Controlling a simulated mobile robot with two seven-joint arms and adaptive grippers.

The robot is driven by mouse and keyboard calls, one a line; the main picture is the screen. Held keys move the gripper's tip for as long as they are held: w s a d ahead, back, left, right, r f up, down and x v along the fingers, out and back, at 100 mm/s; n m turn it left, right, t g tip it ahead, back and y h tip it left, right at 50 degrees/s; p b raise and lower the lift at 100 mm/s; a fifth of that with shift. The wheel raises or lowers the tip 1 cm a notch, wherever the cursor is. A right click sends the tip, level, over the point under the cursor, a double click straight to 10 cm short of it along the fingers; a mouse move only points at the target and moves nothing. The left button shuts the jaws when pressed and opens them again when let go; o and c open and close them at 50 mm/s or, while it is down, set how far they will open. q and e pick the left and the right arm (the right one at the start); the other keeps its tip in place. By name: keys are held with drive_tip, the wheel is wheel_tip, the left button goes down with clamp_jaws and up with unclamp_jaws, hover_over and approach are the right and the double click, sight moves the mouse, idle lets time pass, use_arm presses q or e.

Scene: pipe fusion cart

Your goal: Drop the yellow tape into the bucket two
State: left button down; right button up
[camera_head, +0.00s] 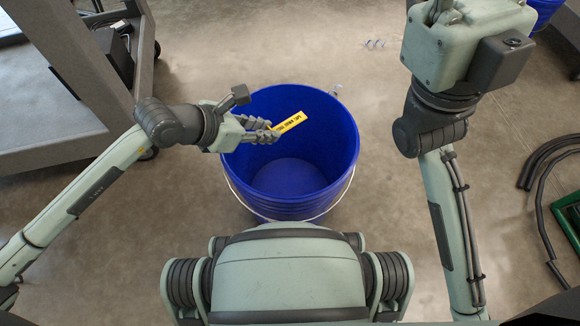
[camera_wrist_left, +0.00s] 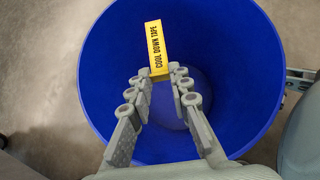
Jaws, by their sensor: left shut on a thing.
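The yellow tape (camera_head: 289,122) is a small flat strip with dark lettering. In the left wrist view the tape (camera_wrist_left: 156,46) reads "COOL DOWN TAPE". My left gripper (camera_head: 272,133) is shut on one end of it, and its fingertips (camera_wrist_left: 163,74) pinch the tape's lower end. The blue bucket (camera_head: 340,160) stands upright on the floor with a wire handle. The gripper and tape are over the bucket's opening, with the bucket (camera_wrist_left: 240,110) around them in the wrist view. My right arm is raised at the right; its fingers are out of the frame.
A grey cart (camera_head: 60,100) with shelves stands at the left. Black hoses (camera_head: 540,170) and a green crate (camera_head: 568,215) lie on the floor at the right. Another blue bucket (camera_head: 543,8) shows at the top right. The concrete floor around the near bucket is mostly clear.

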use_arm(q)
drive_tip(key=c, duration=1.3)
unclamp_jaws()
drive_tip(key=shift+v, duration=6)
